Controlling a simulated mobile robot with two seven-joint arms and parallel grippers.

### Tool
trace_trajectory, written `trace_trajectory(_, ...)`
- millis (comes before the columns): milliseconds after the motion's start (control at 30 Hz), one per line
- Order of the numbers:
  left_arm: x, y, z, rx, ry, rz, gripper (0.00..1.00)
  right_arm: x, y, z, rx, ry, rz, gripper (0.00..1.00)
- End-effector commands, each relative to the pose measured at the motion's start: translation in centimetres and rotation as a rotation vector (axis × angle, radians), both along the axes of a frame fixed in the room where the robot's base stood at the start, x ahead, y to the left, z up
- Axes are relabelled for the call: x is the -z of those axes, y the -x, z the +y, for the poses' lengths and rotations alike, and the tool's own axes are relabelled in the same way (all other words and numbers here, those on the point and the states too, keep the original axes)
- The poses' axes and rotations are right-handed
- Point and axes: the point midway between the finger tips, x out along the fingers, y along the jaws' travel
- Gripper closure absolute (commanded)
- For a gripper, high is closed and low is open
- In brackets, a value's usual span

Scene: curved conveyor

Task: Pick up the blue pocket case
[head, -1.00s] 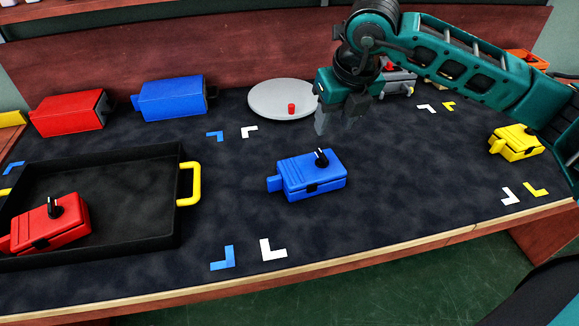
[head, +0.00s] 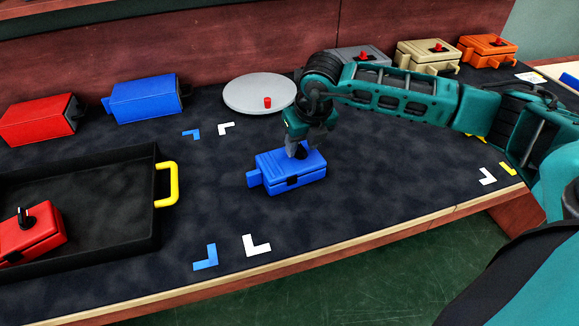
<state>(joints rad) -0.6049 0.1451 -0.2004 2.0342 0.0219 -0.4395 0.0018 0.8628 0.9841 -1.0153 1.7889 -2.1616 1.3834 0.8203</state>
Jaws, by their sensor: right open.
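The blue pocket case (head: 291,174) lies flat on the dark table mat, right of the black tray. My left gripper is not in view.
A black tray (head: 150,235) with a yellow handle holds a red case (head: 27,235) at left. Red (head: 38,119) and blue (head: 146,99) boxes and a grey disc (head: 259,94) stand behind. Grey, beige (head: 428,57) and orange (head: 488,50) cases stand back right.

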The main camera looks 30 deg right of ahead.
Motion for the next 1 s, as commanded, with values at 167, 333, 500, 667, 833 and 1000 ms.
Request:
trace_trajectory(167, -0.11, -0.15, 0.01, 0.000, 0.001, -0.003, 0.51, 0.13, -0.05, 0.00, -0.001, 0.000, -0.001, 0.55)
trace_trajectory(333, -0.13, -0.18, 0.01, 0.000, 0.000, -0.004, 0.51, 0.11, -0.04, 0.01, -0.001, 0.000, 0.000, 0.66)
trace_trajectory(500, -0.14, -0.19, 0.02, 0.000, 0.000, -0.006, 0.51, 0.10, -0.03, 0.00, -0.001, 0.000, 0.000, 0.82)
trace_trajectory(667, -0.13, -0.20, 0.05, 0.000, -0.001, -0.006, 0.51, 0.09, -0.03, 0.00, 0.000, 0.000, 0.000, 0.97)
trace_trajectory(833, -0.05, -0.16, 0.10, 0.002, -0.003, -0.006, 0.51, 0.08, -0.04, 0.00, 0.000, 0.000, 0.000, 1.00)
trace_trajectory(1000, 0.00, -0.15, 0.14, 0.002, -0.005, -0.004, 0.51, 0.07, -0.04, -0.01, 0.000, 0.000, -0.001, 1.00)
